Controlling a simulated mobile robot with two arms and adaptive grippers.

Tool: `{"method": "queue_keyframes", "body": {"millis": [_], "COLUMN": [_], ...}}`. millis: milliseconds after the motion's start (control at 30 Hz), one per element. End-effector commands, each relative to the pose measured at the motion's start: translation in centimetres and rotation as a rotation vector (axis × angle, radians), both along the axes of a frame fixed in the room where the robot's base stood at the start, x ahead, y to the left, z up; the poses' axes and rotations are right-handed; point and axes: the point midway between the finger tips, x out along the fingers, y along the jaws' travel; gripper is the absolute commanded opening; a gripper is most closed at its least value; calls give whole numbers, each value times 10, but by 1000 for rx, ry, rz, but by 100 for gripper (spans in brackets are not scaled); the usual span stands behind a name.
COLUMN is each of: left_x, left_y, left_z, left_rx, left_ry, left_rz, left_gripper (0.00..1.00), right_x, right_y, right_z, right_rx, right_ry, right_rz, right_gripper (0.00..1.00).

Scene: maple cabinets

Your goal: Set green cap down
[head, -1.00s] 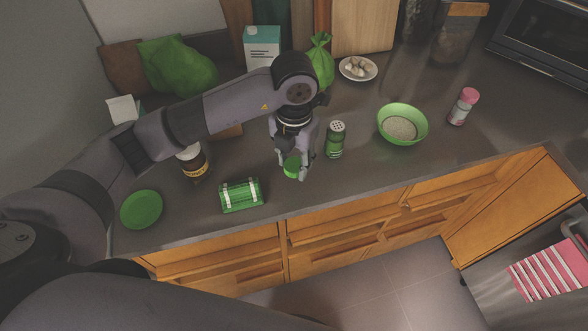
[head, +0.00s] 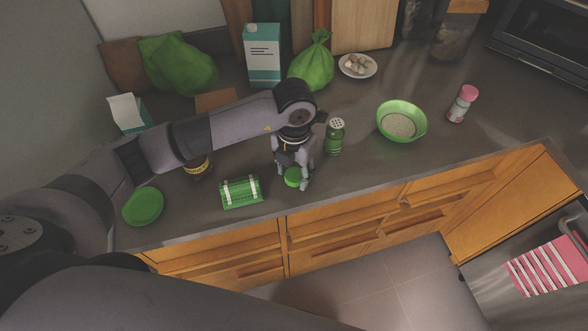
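The green cap (head: 292,178) is between the fingertips of my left gripper (head: 293,179), which points down near the counter's front edge. The fingers look closed on the cap's sides. The cap is very low, at or just above the counter; I cannot tell whether it touches. A green shaker (head: 335,138) with a bare perforated top stands upright just right of the gripper. My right gripper is not in view.
A green-and-white package (head: 241,192) lies left of the gripper, with a green plate (head: 143,206) further left. A green bowl (head: 402,122) and a pink-capped shaker (head: 463,104) stand to the right. Counter between shaker and front edge is clear.

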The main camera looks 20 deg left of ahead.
Motion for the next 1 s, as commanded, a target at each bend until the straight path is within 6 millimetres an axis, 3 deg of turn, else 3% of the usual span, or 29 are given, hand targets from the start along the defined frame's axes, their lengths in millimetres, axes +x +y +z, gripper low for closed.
{"method": "queue_keyframes", "body": {"millis": [133,567,1000], "left_x": [0,1,1], "left_y": [0,0,0], "left_z": [0,8,96], "left_rx": [0,-1,-1], "left_ry": [0,-3,-6], "left_rz": [0,0,-1], "left_gripper": [56,56,56], "right_x": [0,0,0], "right_y": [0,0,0], "right_z": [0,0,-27], "right_rx": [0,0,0], "right_ry": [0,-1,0], "right_rz": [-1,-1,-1], "right_gripper": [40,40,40]}}
